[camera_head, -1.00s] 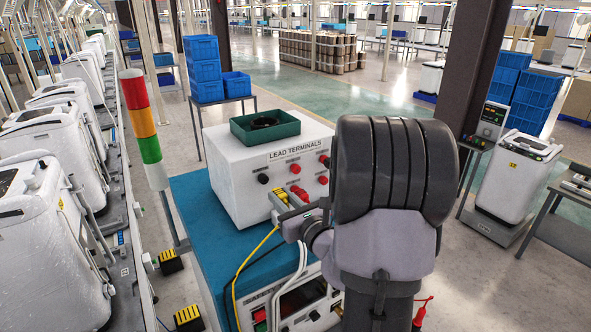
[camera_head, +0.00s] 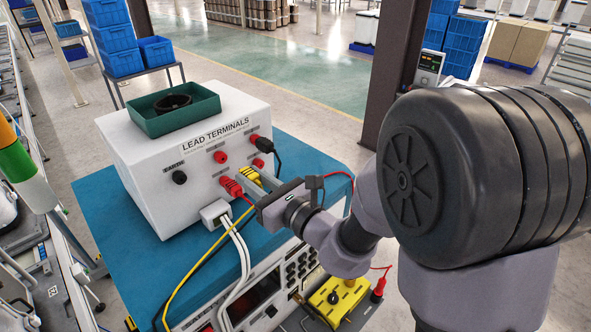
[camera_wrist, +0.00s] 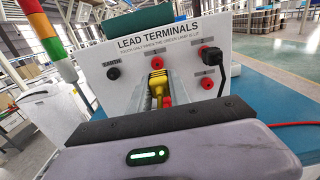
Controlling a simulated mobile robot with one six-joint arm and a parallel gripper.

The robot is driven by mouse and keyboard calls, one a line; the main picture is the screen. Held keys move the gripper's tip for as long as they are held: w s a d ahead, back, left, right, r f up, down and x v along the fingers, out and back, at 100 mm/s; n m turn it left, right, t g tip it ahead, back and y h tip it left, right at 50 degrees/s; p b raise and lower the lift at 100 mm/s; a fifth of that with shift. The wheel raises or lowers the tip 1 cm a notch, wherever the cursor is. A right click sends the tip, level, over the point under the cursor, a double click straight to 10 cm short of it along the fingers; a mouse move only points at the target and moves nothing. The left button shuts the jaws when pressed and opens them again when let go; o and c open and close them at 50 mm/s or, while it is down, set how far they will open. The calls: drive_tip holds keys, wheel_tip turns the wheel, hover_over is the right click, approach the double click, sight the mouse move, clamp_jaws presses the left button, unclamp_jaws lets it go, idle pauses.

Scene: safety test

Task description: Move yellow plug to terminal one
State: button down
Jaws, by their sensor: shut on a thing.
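The white lead terminals box (camera_head: 150,165) stands on a blue-topped bench. My gripper (camera_wrist: 162,88) is at its front panel, its two grey fingers shut around the yellow plug (camera_wrist: 158,82). The yellow plug (camera_head: 253,176) also shows in the head view, partly hidden by the fingers. In the wrist view a red terminal (camera_wrist: 157,63) is just above the plug. I cannot tell whether the plug touches a socket.
A black plug (camera_wrist: 222,64) with a cable sits at the right terminals. A red plug (camera_head: 231,187) and a white plug (camera_head: 213,212) are left of my gripper. A green tray (camera_head: 185,115) lies on the box. A signal tower (camera_head: 18,165) stands left; its lit state is unclear.

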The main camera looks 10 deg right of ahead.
sight(223, 159)
drive_tip(key=shift+s+a, duration=0.25)
drive_tip(key=shift+a, duration=0.1)
drive_tip(key=shift+p+x, duration=0.75)
drive_tip(key=shift+x, duration=2.15)
drive_tip(key=shift+w+a, duration=0.25)
drive_tip(key=shift+w, duration=0.35)
drive_tip(key=c, duration=1.1)
unclamp_jaws()
drive_tip(key=shift+c, duration=0.2)
drive_tip(key=b+v, duration=1.3)
drive_tip(key=v, duration=0.4)
drive_tip(key=shift+s+d, duration=0.2)
